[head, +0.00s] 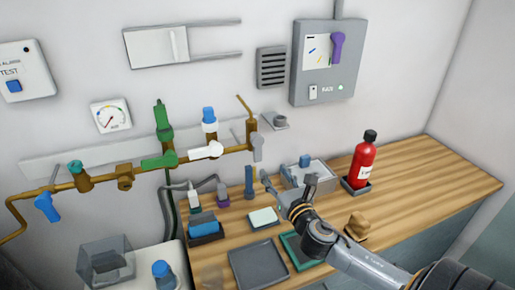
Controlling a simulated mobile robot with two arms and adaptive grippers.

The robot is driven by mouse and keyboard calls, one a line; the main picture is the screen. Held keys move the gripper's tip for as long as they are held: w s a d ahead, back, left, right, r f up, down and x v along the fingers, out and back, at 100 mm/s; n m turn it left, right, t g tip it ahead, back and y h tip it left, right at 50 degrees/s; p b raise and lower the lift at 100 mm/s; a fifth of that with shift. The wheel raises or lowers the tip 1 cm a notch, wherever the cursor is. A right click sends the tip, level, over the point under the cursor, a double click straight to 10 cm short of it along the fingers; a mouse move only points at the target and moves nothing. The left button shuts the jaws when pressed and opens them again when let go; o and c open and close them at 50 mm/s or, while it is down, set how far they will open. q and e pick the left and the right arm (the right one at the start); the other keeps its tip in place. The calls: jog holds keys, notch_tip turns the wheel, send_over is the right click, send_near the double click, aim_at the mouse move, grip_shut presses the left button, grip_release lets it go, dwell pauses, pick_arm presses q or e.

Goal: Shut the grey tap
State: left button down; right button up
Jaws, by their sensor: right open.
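The grey tap (257,148) sits at the right end of the brown wall pipe (130,171). Its grey handle hangs down, across the line of the pipe. My right gripper (287,182) comes in from the lower right over the counter. It is open, with its fingers spread, below and to the right of the grey handle and apart from it. I see nothing between the fingers. My left gripper is not in view.
Along the pipe are a white handle (206,151), a green handle (159,161) and a blue handle (47,207). A blue upright cylinder (249,182) stands under the tap. A clear bin (322,174) and red bottle (361,164) stand right of it. The counter's right end is bare.

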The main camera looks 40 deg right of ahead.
aim_at(258, 149)
jog(key=p+x, duration=0.2)
jog(key=x, duration=1)
jog(key=shift+a+r, duration=0.1)
jog(key=shift+r, duration=0.05)
jog(key=shift+w+p, duration=0.3)
jog(key=shift+w, duration=0.6)
grip_shut()
